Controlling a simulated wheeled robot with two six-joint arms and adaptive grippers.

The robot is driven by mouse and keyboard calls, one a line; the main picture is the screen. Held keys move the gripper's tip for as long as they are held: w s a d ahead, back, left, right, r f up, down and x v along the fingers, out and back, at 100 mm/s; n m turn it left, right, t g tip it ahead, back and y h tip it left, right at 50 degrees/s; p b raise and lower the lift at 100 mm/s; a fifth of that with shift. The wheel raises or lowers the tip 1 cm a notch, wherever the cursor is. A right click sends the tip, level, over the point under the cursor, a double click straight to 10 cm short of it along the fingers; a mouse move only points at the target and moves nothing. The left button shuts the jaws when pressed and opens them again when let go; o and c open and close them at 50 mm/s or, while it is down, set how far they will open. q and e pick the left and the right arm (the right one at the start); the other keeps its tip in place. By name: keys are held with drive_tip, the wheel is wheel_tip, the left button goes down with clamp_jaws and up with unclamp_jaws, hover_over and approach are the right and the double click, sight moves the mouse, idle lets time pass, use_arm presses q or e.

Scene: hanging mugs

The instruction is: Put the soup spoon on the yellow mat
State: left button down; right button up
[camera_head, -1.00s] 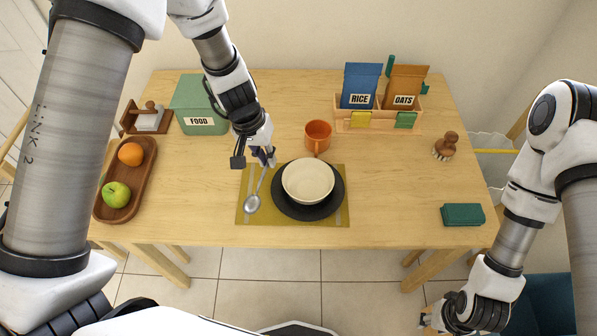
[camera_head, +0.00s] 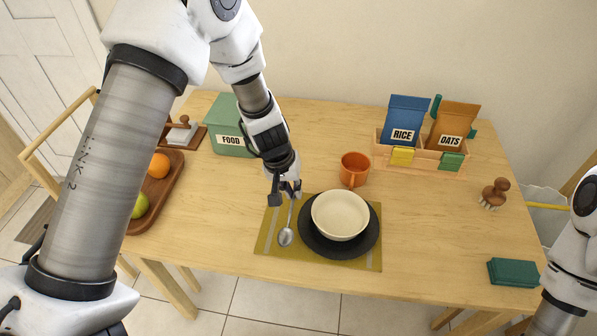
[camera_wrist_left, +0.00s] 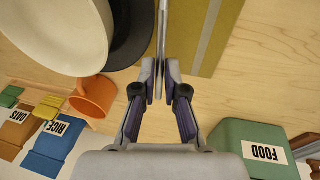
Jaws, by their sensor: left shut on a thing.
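My left gripper (camera_head: 291,190) is shut on the handle of the soup spoon (camera_head: 286,236), at the back edge of the yellow mat (camera_head: 268,232). The silver spoon points toward the front edge, its bowl over the mat's left part, beside the dark plate. I cannot tell whether its bowl touches the mat. In the left wrist view the thin handle (camera_wrist_left: 162,25) runs up from between the fingertips (camera_wrist_left: 160,82), and the mat (camera_wrist_left: 207,40) lies to its right. My right gripper is out of view; only part of that arm shows.
A cream bowl (camera_head: 340,214) sits on the dark plate (camera_head: 314,245) on the mat. An orange mug (camera_head: 354,167) stands behind it. A green FOOD box (camera_head: 228,118) and a wooden fruit tray (camera_head: 170,187) are left. Bare table lies right of the mat.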

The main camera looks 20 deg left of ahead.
use_arm(q)
drive_tip(key=w+a+p, duration=0.1)
drive_tip(key=w, duration=0.1)
drive_tip(key=w+p, duration=0.1)
drive_tip(key=w, duration=0.1)
drive_tip(key=w+a+p, duration=0.1)
drive_tip(key=w, duration=0.1)
drive_tip(key=shift+w+a+f, duration=0.25)
drive_tip(key=shift+a, duration=0.1)
drive_tip(key=x, duration=0.3)
drive_tip(key=shift+s+a+f, duration=0.15)
drive_tip(key=shift+s+f, duration=0.05)
drive_tip(key=shift+s, duration=0.15)
drive_tip(key=shift+w+f, duration=0.1)
drive_tip(key=shift+f, duration=0.25)
drive_tip(key=c, duration=1.2)
unclamp_jaws()
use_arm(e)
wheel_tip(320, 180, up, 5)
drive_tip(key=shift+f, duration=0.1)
use_arm(q)
drive_tip(key=shift+r, duration=0.3)
drive_tip(key=v, duration=1.1)
drive_tip(key=shift+a+r, duration=0.1)
drive_tip(key=shift+r, duration=0.25)
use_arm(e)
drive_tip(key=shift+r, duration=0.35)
